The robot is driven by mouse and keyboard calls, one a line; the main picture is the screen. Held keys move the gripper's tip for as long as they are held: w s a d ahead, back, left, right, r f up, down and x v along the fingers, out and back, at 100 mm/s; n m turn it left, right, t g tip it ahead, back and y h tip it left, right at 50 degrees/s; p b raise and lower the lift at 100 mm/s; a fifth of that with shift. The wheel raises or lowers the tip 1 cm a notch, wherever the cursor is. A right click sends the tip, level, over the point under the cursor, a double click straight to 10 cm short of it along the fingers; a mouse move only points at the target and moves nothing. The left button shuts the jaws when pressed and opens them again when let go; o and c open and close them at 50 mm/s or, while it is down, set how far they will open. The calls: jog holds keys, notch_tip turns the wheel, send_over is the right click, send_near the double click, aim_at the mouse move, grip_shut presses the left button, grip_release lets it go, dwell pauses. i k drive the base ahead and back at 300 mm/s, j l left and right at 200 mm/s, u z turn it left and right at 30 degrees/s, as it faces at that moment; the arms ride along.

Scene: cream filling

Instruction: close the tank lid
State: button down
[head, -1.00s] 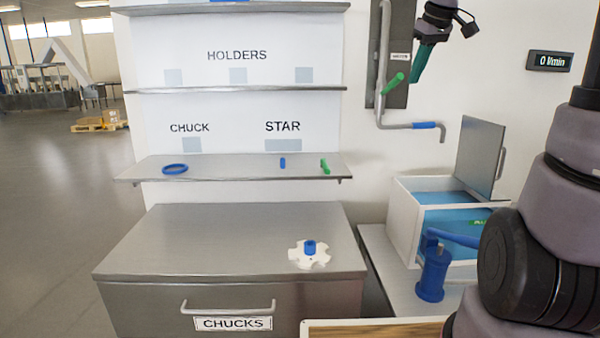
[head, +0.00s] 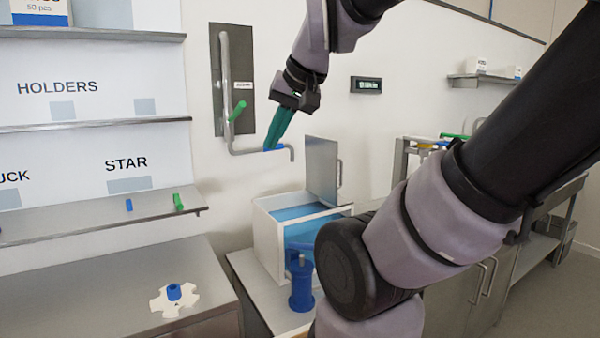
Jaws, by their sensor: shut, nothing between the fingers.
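The tank (head: 268,232) is a white-walled box with blue inside, on a low counter right of the steel cabinet. Its grey metal lid (head: 321,168) stands open, upright at the tank's back right, with a bar handle (head: 340,173) on its right side. My gripper (head: 270,149) has green fingers pointing down and is shut and empty. My arm hides the tank's right front part.
A bent grey pipe (head: 226,75) with a green-handled valve (head: 237,111) is on the wall. A blue pump-like part (head: 301,285) stands before the tank. A white star (head: 176,301) with a blue piece lies on the steel cabinet (head: 150,260). A flow display (head: 366,85) hangs on the wall.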

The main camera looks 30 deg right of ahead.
aim_at(321, 159)
jog(key=l+u, duration=0.15)
jog(key=l, duration=0.4)
jog(key=k+l+u, duration=0.1)
jog(key=l, duration=0.5)
jog(key=k+l+u, duration=0.15)
jog(key=l, duration=0.4)
jog(key=l+u, duration=0.15)
jog(key=l, duration=0.4)
jog(key=k+l+u, duration=0.1)
jog(key=l, duration=0.4)
jog(key=k+l+u, duration=0.15)
jog(key=l, duration=0.35)
jog(key=k+l+u, duration=0.1)
jog(key=k+l, duration=0.2)
jog(key=l, duration=0.2)
jog(key=k+l+u, duration=0.15)
jog(key=l, duration=0.35)
jog(key=i+j+u, duration=0.1)
jog(key=j, duration=0.35)
jog(key=i+j, duration=0.1)
jog(key=j, duration=0.3)
jog(key=u, duration=0.05)
